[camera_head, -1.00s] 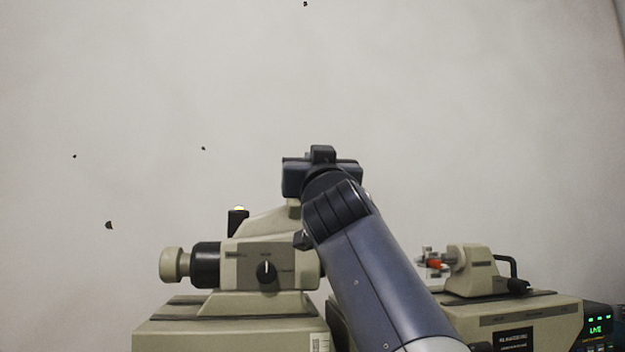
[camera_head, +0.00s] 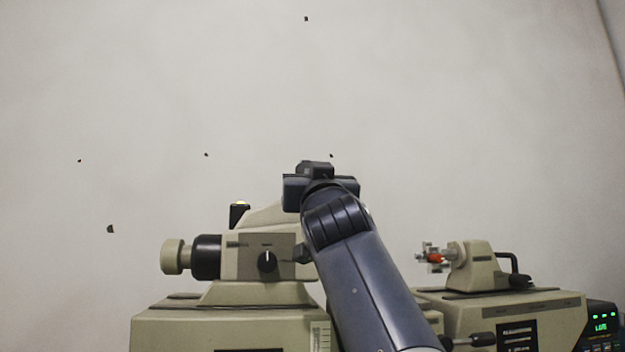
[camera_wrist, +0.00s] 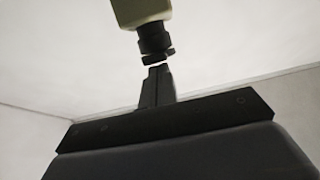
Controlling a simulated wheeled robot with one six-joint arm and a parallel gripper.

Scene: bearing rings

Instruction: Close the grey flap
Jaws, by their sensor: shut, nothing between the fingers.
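I cannot make out a grey flap for certain in either view. The beige machine (camera_head: 225,325) at left carries a head with a grey panel (camera_head: 281,243) and a black knob (camera_head: 267,261). My gripper (camera_wrist: 158,70) is shut and empty in the wrist view. Its tips are just below a black cylindrical part (camera_wrist: 153,40) under a beige housing (camera_wrist: 141,9). A small gap seems to show between them, but contact is hard to judge. In the head view my arm hides the gripper's fingers and part of the machine behind it.
A second beige machine (camera_head: 545,306) stands at right, with a small beige head (camera_head: 478,268) holding an orange-red piece (camera_head: 435,258). A box with a green display (camera_head: 600,325) is at the far right edge. The pale wall behind is bare apart from small dark marks.

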